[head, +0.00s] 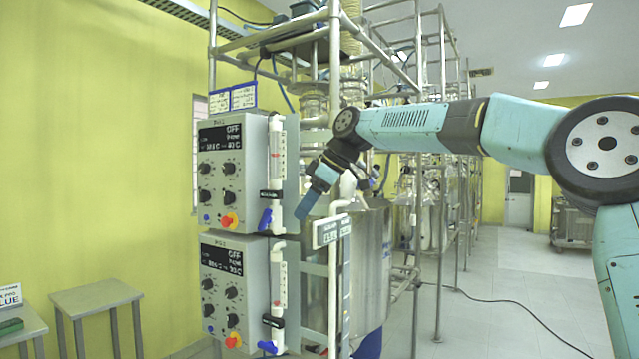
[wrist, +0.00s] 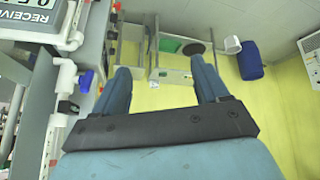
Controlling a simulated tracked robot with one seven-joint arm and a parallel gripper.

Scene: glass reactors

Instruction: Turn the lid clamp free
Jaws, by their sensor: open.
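My gripper (head: 308,204) points down and left in the head view, in front of the upper part of the nearest reactor and just right of the upper control box. In the wrist view my gripper (wrist: 163,75) has its two blue fingers spread apart, with nothing between them. The nearest reactor's steel vessel (head: 376,262) stands behind and below the gripper. Its lid area is partly hidden by my wrist and by pipes. I cannot make out the lid clamp in either view.
An upper control box (head: 221,170) and a lower control box (head: 222,290) stand left of the vessel. Blue-handled valves (head: 265,219) and a white pipe (head: 333,285) are close to the gripper. A small grey table (head: 97,298) stands at left. Floor at right is open, with a cable.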

